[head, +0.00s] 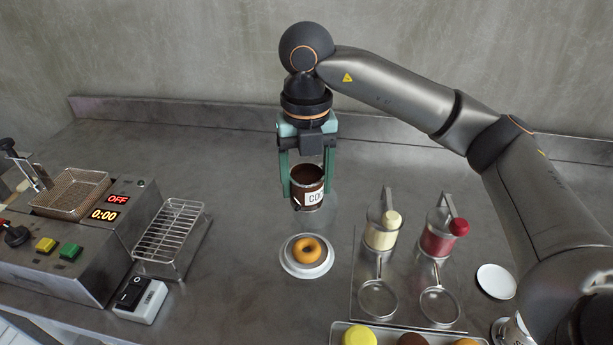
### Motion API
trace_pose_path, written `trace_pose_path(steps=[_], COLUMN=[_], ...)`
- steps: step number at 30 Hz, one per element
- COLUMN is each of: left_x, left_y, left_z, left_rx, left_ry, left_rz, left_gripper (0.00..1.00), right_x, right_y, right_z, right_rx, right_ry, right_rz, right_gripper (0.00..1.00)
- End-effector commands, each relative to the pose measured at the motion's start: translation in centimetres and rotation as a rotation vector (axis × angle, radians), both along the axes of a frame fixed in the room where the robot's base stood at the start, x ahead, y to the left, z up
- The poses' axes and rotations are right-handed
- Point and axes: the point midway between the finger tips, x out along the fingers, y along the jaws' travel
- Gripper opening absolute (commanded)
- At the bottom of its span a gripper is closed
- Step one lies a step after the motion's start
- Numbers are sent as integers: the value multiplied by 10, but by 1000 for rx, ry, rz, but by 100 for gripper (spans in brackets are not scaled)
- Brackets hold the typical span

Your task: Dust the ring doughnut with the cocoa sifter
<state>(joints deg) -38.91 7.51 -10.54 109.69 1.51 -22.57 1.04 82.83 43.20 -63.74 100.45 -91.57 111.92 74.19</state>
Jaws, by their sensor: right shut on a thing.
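The ring doughnut (308,250), golden brown and plain on top, lies on a small white plate (307,271) on the grey counter. The cocoa sifter (308,184), a dark brown can with a partly hidden white label, is held upright between the green fingers of my right gripper (307,183). My right gripper is shut on it and points down. The sifter is in the air, above and behind the doughnut in the head view. My left gripper is not in view.
A fryer with a wire basket (70,192), a wire rack (170,232) and a switch box (139,299) stand left. Cream (381,233) and red (437,241) dispensers and two round strainers stand right. A tray of coloured rounds (338,332) is at the front. The back counter is clear.

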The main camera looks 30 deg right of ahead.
Motion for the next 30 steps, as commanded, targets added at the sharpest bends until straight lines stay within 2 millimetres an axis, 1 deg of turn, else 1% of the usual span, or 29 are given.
trace_pose_path(steps=[1, 19, 24, 30], left_x=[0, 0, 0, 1], left_y=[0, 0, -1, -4], left_z=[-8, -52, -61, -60], left_rx=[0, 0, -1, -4], left_ry=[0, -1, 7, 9], left_rz=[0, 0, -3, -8], left_gripper=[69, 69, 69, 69], right_x=[0, 0, 0, 0], right_y=[0, 0, 0, 0], right_z=[-9, -70, -80, -82], right_rx=[0, 1, 1, 1], right_ry=[0, 0, 0, -1], right_rz=[0, 2, 2, 2], right_gripper=[7, 7, 7, 7])
